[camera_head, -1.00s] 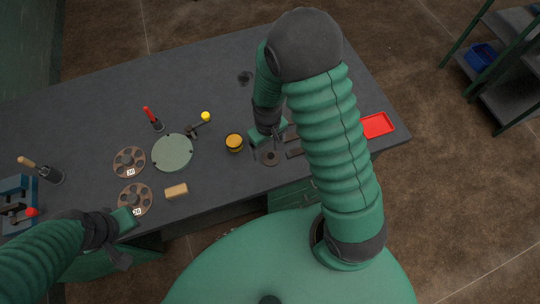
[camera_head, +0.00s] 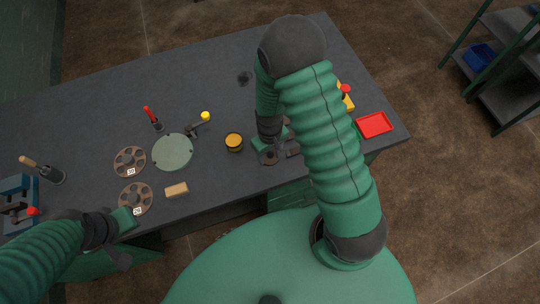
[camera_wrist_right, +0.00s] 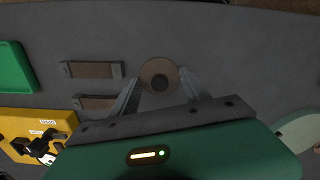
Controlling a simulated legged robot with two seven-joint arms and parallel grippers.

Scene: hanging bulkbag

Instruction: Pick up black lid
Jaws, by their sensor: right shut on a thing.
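In the head view the lid (camera_head: 270,159) shows at the tip of my right gripper (camera_head: 266,150), near the table's front edge, partly covered by the gripper. I cannot tell whether it is lifted off the table. My left gripper (camera_head: 124,238) is by the front edge at the lower left, away from the lid; its fingers are unclear.
A yellow-and-black round container (camera_head: 234,142) stands left of the lid. Two brown bracketed blocks (camera_wrist_right: 92,70) lie beside it. A pale green disc (camera_head: 173,152) lies left.

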